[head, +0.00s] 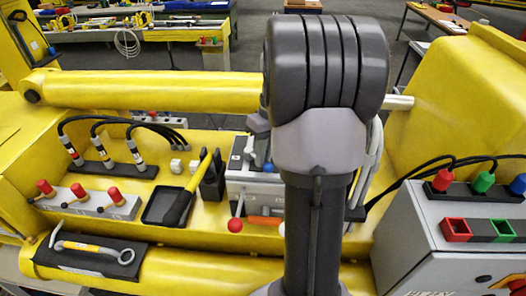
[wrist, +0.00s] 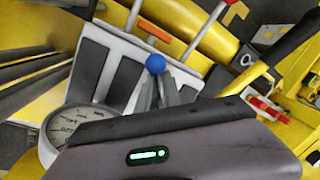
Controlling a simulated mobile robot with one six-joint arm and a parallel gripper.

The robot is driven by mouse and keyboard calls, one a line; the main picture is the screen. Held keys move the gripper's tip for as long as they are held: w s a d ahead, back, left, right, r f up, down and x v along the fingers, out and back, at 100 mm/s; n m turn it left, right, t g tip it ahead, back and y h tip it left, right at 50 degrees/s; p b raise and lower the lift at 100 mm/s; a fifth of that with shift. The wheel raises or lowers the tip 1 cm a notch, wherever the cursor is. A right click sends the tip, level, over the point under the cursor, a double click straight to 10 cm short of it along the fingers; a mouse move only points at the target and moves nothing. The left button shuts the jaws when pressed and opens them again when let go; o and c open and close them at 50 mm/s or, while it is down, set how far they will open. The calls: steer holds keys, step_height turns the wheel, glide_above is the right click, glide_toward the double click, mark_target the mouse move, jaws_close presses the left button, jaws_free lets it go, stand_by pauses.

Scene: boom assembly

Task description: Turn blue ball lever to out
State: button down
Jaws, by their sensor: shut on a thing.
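The blue ball lever (wrist: 155,64) shows in the wrist view, with its round knob just beyond my fingertips. My gripper (wrist: 160,90) is shut on it, with the grey fingers close around the lever by the ball. The lever's rod and base are mostly hidden by the fingers. In the head view my own arm covers much of the lever panel (head: 245,186), and I cannot make out the blue ball there. The red ball lever (head: 235,225) stands at the front of that panel, apart from my gripper.
A round gauge (wrist: 62,125) sits close beside my gripper in the wrist view. A black tray with a yellow-handled hammer (head: 178,205) lies left of the panel. Red-topped valves (head: 78,198) are farther left. A grey control box (head: 440,235) stands at the right.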

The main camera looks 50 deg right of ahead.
steer(key=shift+d+n, duration=0.15)
steer(key=shift+n, duration=0.15)
stand_by(0.4)
steer(key=c, duration=1.6)
jaws_free()
steer(key=shift+o, duration=0.4)
steer(key=shift+s, duration=0.15)
steer(key=shift+d+r, duration=0.1)
steer(key=shift+r, duration=0.25)
steer(key=d+r+p, duration=0.2)
steer(key=d+r, duration=0.1)
steer(key=r, duration=1.3)
steer(key=shift+s+r, duration=0.2)
steer(key=shift+s, duration=0.1)
